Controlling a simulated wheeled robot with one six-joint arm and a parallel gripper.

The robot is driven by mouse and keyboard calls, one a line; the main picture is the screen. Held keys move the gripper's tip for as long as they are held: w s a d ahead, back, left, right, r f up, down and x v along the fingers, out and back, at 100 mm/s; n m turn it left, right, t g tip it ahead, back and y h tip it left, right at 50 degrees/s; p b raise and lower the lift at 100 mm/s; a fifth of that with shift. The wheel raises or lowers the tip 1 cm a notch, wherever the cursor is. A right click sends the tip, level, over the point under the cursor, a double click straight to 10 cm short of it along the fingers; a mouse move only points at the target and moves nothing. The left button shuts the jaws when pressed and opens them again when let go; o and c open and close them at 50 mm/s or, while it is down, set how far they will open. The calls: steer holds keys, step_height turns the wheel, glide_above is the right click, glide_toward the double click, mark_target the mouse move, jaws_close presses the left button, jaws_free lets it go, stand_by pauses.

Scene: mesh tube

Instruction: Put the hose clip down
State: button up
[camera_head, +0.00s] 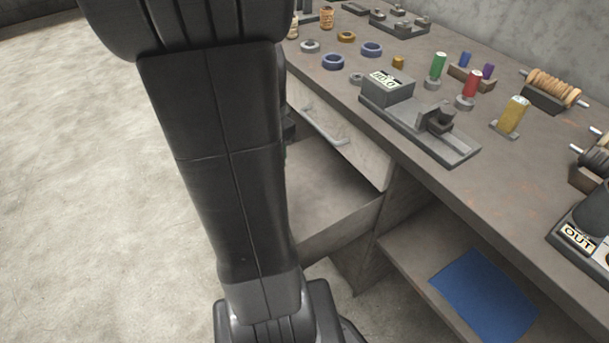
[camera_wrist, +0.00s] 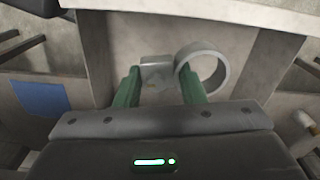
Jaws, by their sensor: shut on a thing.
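The hose clip is a light grey ring (camera_wrist: 203,68) joined to a small grey block (camera_wrist: 157,72) in the wrist view. My gripper (camera_wrist: 161,84) has green fingers, one on each side of the block, and is shut on the clip. The ring sticks out to the right, past the right finger. The clip shows in front of a brown-grey open compartment under the bench; how far it is above the surface behind it, I cannot tell. In the head view my dark arm hides both gripper and clip.
The bench top (camera_head: 500,205) carries rings, coloured cylinders, spools and a grey fixture (camera_head: 418,118). Below its edge are a pale drawer front with a handle (camera_head: 325,128), an open bare compartment (camera_head: 325,190), and a lower shelf with a blue mat (camera_head: 485,295). Open floor lies left.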

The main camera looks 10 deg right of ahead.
steer(key=m+b, duration=0.2)
steer(key=b, duration=0.7)
glide_above(304, 216)
step_height(304, 216, down, 16)
step_height(304, 216, down, 10)
steer(key=b, duration=0.4)
steer(key=shift+f+b, duration=0.1)
steer(key=shift+b, duration=0.2)
steer(key=shift+f, duration=0.2)
steer(key=o, duration=1.1)
steer(key=shift+r, duration=0.1)
steer(key=shift+o, duration=0.2)
step_height(304, 216, up, 12)
steer(key=p, duration=0.4)
steer(key=shift+r+p, duration=0.15)
steer(key=shift+p, duration=0.15)
